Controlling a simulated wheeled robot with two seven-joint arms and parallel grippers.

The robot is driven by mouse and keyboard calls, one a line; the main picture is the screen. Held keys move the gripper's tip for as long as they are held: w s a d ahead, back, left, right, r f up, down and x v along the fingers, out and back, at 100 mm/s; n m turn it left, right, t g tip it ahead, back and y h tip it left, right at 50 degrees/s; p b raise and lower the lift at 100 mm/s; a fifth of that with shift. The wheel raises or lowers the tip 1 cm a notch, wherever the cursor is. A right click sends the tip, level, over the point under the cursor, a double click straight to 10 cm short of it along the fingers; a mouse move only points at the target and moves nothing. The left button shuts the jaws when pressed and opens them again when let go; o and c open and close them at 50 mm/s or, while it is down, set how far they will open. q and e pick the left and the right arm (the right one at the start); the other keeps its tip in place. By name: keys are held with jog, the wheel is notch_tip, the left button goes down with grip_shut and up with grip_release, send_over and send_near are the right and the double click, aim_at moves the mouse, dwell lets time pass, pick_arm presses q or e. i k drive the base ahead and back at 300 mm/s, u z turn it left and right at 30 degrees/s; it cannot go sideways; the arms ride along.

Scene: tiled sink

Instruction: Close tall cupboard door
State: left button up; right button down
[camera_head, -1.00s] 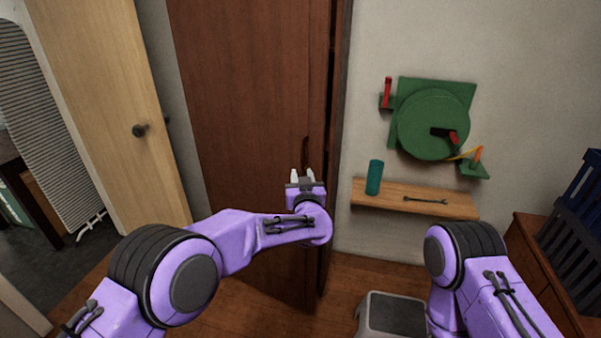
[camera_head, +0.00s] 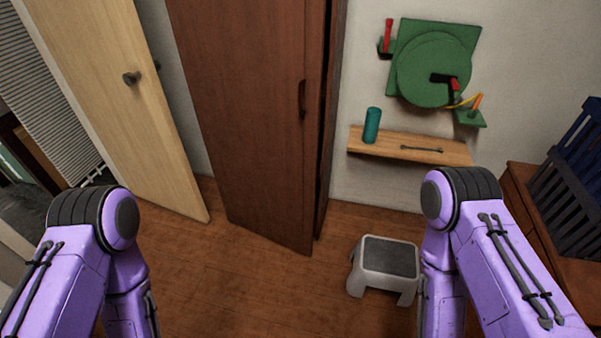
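The tall cupboard door (camera_head: 245,110) is dark brown wood and stands upright in the middle of the view. Its dark handle (camera_head: 302,98) is near the door's right edge. My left arm is bent at the lower left, apart from the door. My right arm is at the lower right. Both grippers are out of view, and nothing of mine touches the door.
A light wooden door (camera_head: 125,100) with a round knob stands at left. At right, a wall shelf (camera_head: 410,147) holds a teal cylinder (camera_head: 371,125) and a wrench. A grey step stool (camera_head: 385,262) stands on the floor near my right arm. The floor before the cupboard is clear.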

aim_at(253, 69)
jog(key=z, duration=0.1)
jog(key=k, duration=0.4)
jog(key=u, duration=0.85)
jog(key=i, duration=1.1)
jog(key=z, duration=0.3)
